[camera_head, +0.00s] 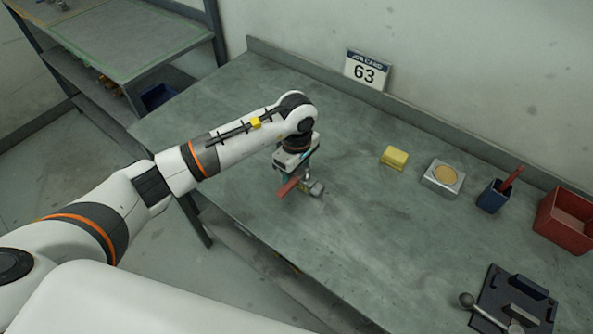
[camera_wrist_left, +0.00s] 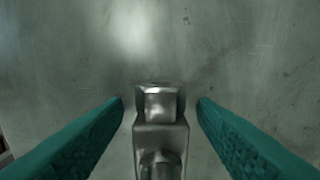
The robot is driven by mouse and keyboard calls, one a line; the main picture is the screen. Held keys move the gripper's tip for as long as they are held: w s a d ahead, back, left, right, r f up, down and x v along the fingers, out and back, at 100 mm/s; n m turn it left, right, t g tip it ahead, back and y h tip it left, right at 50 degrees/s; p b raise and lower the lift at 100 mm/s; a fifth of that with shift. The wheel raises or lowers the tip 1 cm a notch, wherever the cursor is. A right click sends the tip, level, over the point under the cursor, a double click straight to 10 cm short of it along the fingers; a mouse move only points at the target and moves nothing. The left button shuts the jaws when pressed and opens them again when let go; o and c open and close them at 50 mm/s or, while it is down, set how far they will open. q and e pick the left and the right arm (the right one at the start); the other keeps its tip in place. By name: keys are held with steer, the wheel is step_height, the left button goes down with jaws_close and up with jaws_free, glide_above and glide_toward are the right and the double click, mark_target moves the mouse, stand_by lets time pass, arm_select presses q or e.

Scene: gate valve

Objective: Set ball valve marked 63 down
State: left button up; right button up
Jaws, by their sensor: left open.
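The ball valve (camera_head: 316,188) is a small grey metal body with a red handle (camera_head: 288,187); it rests on or just above the workbench (camera_head: 350,240) near its front edge, and I cannot tell which. No number is readable on it. My left gripper (camera_head: 302,177) points down over the valve, covering part of it. In the left wrist view, its teal fingers (camera_wrist_left: 161,103) are open either side of the metal valve body (camera_wrist_left: 160,130), with a gap showing on both sides. A card reading "JOB CARD 63" (camera_head: 366,70) stands at the bench's back. My right gripper is not in view.
A yellow block (camera_head: 394,157), a metal box with a tan round top (camera_head: 442,177), a blue cup (camera_head: 494,197) and a red bin (camera_head: 566,219) line the right. A dark fixture with a ball-ended lever (camera_head: 515,303) sits lower right. The bench middle is clear.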

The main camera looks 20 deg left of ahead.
arm_select(q)
step_height(320, 180, up, 12)
steer(key=b, duration=0.3)
steer(key=shift+f, duration=0.1)
stand_by(0.4)
